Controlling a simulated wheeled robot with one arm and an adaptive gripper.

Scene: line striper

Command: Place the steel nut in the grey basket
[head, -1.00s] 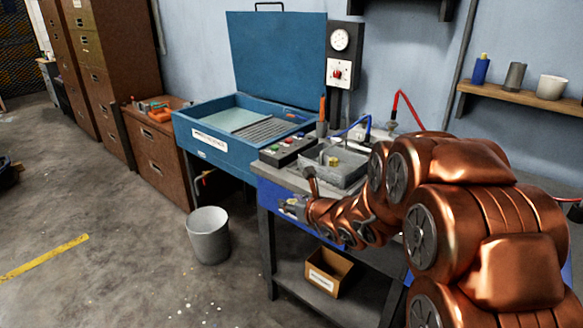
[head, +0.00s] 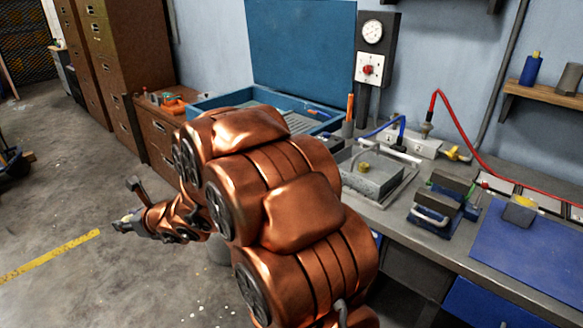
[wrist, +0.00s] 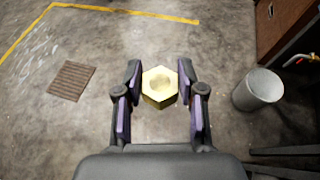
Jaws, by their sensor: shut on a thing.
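My gripper (wrist: 159,76) is shut on a pale brass-yellow hexagonal nut (wrist: 159,88), the only nut clearly seen; its colour looks more brass than steel. The nut sits between the two fingers, with floor below it in the wrist view. In the head view my gripper (head: 124,226) is at the left, out over the floor and away from the bench. A grey open box (head: 384,190) stands on the bench with a small yellowish piece in it. I cannot tell whether this is the grey basket.
A pale grey bin (wrist: 258,92) stands on the floor right of my gripper. A floor grate (wrist: 72,81) and yellow line (wrist: 130,12) lie left and beyond. The workbench (head: 405,236) holds a vise (head: 440,205) and a blue mat (head: 530,255). My arm hides part of the blue washer (head: 215,100).

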